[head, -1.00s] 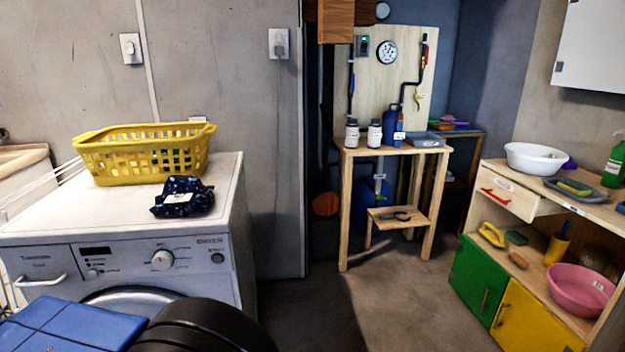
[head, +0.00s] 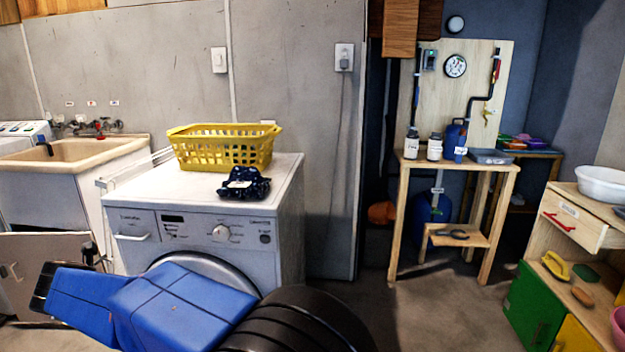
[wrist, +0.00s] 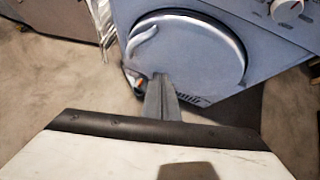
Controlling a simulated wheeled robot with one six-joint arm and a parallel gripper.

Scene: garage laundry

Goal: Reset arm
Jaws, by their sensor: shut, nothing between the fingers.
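My gripper shows in the wrist view (wrist: 162,98) as a grey pair of fingers closed together, with nothing held. It points toward the lower part of the washing machine (wrist: 190,55), whose round door fills the top of that view. I cannot tell whether the fingertips touch it. In the head view the blue and black links of my arm cross the lower left, in front of the washing machine (head: 130,215). The gripper itself is not clearly visible there.
A yellow basket (head: 225,150) and a dark patterned cloth item (head: 243,184) sit on the washer. A sink (head: 75,153) stands left, a wooden workbench (head: 455,170) at the back right. A cabinet with green and yellow doors (head: 530,305) stands far right. Floor between is clear.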

